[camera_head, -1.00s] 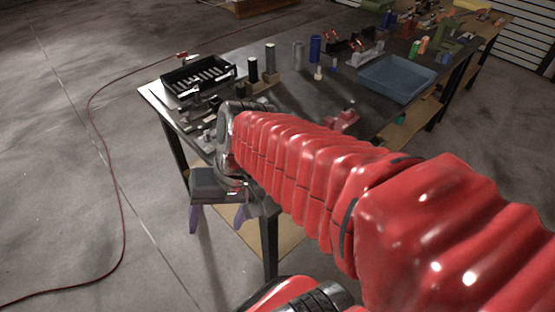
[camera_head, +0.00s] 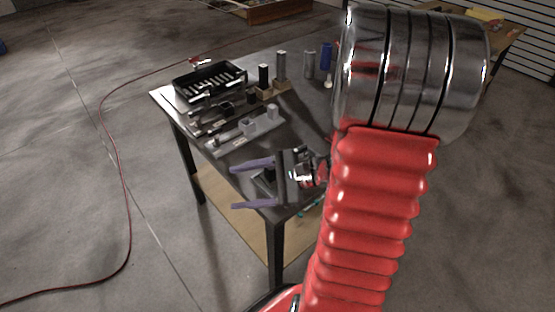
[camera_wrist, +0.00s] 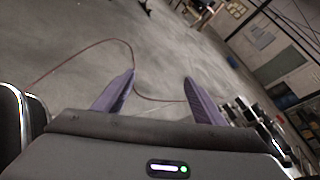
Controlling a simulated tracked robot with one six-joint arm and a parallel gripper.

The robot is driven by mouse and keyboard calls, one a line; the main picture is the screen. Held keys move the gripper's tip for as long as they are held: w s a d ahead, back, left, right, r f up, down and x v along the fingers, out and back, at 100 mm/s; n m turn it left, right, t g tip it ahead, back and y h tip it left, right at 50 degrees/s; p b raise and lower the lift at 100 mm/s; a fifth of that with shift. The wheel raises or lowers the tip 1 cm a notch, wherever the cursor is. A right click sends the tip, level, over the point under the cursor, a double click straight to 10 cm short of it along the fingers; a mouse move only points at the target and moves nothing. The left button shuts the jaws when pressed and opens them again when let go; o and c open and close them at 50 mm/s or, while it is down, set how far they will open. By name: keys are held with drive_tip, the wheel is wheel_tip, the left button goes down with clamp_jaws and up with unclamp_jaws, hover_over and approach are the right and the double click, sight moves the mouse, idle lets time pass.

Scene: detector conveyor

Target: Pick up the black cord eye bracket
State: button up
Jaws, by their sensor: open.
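My gripper (camera_head: 234,188) is open, with two purple fingers pointing left over the near edge of the table in the head view. The wrist view also shows my gripper (camera_wrist: 160,77) with its fingers spread and nothing between them; floor lies beyond. I cannot tell for certain which piece is the black cord eye bracket. Several small dark pieces (camera_head: 213,121) lie on the table's left part, beyond the fingers. My arm and gripper hide part of the tabletop.
The dark table (camera_head: 172,104) carries a black slotted tray (camera_head: 184,92), a grey fixture (camera_head: 228,141), and upright cylinders (camera_head: 281,66). A blue cylinder (camera_head: 326,56) stands farther back. A red hose (camera_head: 104,125) runs along open floor at left.

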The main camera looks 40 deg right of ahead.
drive_tip(key=d+f+m+t+h, duration=0.35)
drive_tip(key=d+m+t, duration=0.35)
drive_tip(key=d, duration=0.6)
drive_tip(key=m+t+h, duration=0.1)
drive_tip(key=m+h, duration=0.7)
approach(301, 153)
drive_tip(key=shift+w+d+f, duration=0.15)
drive_tip(key=shift+w+f, duration=0.05)
drive_tip(key=shift+w, duration=0.05)
drive_tip(key=shift+w, duration=0.1)
drive_tip(key=shift+w+d, duration=0.2)
drive_tip(key=shift+w, duration=4.05)
drive_tip(key=shift+w+d+f, duration=0.1)
drive_tip(key=shift+w+d, duration=0.05)
drive_tip(key=shift+w, duration=2.45)
